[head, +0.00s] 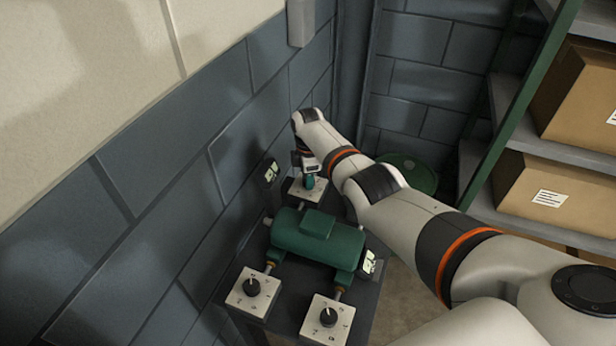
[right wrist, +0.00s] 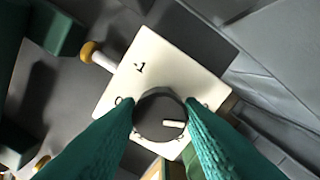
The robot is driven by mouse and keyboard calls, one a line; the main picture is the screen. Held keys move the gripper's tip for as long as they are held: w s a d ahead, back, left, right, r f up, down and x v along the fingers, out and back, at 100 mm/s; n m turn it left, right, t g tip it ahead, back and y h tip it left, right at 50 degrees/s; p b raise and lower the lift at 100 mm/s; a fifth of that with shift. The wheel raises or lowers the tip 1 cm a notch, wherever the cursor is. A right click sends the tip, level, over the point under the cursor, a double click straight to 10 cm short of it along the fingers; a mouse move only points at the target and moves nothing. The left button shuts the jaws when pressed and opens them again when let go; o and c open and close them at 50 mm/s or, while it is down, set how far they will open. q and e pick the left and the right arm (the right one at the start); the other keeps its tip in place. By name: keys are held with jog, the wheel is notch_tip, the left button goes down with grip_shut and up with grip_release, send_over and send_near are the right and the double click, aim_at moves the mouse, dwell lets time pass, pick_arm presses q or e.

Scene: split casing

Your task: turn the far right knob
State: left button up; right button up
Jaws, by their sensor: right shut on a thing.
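The far knob (right wrist: 152,108) is a dark round knob on a white square plate (right wrist: 165,62). In the right wrist view its white pointer mark lies toward the right and slightly down. One figure shows clearly on the plate; others are partly covered by the fingers. My right gripper (head: 309,181) reaches down over this plate (head: 296,193) at the far end of the green casing. Its teal fingers are shut on the knob, one on each side. In the head view the gripper hides the knob. My left gripper is not in view.
The green casing (head: 318,240) sits on a dark stand close to the block wall (head: 150,190). Two other dark knobs, a near left one (head: 251,287) and a near right one (head: 328,316), are on white plates. A shelf with boxes (head: 548,190) stands at right.

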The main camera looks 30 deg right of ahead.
jog(key=shift+n, duration=0.7)
jog(key=o, duration=1)
jog(key=shift+r, duration=0.1)
jog(key=shift+r, duration=0.3)
notch_tip(320, 180, up, 11)
jog(key=b, duration=0.1)
